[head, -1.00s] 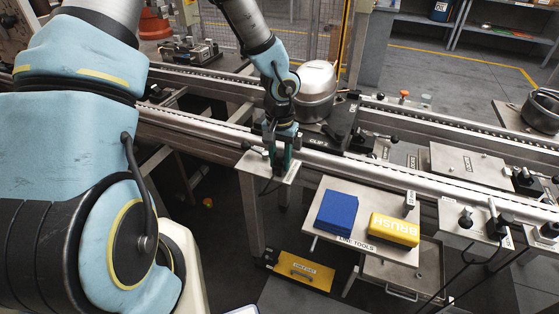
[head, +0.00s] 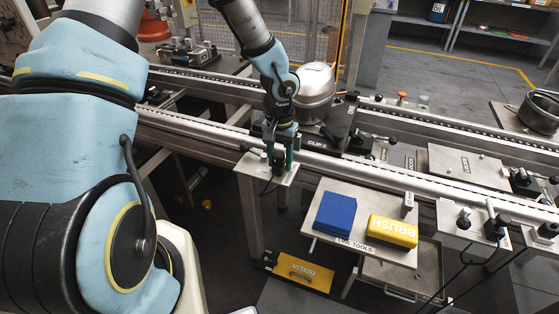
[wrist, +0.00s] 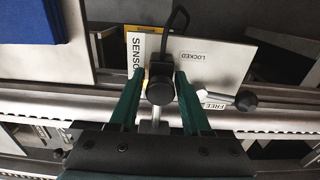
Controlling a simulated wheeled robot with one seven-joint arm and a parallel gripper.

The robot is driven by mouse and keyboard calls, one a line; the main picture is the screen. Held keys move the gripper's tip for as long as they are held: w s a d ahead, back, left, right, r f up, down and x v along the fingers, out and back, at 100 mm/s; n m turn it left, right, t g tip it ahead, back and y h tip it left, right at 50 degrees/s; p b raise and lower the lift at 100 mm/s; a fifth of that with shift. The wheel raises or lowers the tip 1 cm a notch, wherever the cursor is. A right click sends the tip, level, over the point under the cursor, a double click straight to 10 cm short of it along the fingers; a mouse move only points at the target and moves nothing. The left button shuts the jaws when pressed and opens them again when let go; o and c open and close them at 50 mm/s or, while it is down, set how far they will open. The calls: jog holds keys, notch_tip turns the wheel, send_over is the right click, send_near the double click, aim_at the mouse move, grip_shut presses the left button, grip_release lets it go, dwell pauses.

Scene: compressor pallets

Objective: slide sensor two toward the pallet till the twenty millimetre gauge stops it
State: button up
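In the wrist view, sensor two (wrist: 160,88), a black-capped post with a black cable loop, stands between the two green fingers of my gripper (wrist: 160,75). The fingertips sit close on both sides of it; I cannot tell whether they press on it. It stands at a pale plate (wrist: 215,62) marked SENSOR, LOCKED and FREE. A black-knobbed lever (wrist: 245,100) lies by the FREE label. In the head view, my gripper (head: 280,160) points down over this plate (head: 252,170), in front of the rail. The pallet (head: 335,135) carries a round metal compressor (head: 316,92). I cannot make out the gauge clearly.
More small stations with black knobs (head: 497,226) stand at the right.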

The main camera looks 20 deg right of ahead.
jog(key=o, duration=0.3)
